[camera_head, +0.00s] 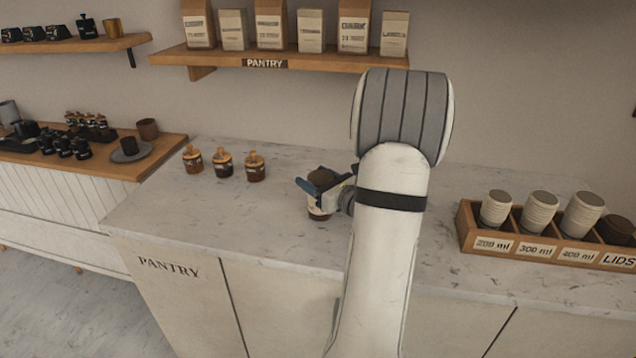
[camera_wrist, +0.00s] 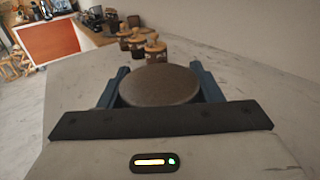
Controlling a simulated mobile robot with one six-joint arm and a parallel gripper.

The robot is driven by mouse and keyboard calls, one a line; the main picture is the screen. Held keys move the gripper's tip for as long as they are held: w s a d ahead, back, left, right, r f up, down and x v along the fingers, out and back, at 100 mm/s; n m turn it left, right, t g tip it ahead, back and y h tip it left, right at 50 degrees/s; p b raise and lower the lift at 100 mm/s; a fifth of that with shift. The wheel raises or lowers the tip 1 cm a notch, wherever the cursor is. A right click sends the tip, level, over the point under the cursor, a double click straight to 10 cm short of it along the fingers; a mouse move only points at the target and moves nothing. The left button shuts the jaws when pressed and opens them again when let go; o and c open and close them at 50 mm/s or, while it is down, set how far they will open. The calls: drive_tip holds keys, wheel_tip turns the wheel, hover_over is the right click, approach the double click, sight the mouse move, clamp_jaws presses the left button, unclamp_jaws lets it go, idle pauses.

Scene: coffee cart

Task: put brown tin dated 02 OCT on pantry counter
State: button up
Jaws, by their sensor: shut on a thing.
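A brown-lidded tin (camera_head: 322,179) with a pale label band is at the pantry counter (camera_head: 250,225), right of the small jars. My gripper (camera_head: 318,188) is shut on it, with blue fingers on either side. In the wrist view the tin's round brown lid (camera_wrist: 159,84) fills the space between the fingers. The tin looks upright and on or just above the counter; I cannot tell which. Its date is not readable, and my arm hides part of the counter behind it.
Several small wooden-lidded jars, such as this one (camera_head: 255,168), stand left of the tin. A wooden cup and lid organizer (camera_head: 467,226) stands at the right. A shelf with paper bags (camera_head: 290,58) is above. The counter's front left is clear.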

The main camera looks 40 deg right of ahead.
drive_tip(key=shift+f, duration=0.65)
drive_tip(key=shift+f, duration=0.15)
drive_tip(key=o, duration=1.3)
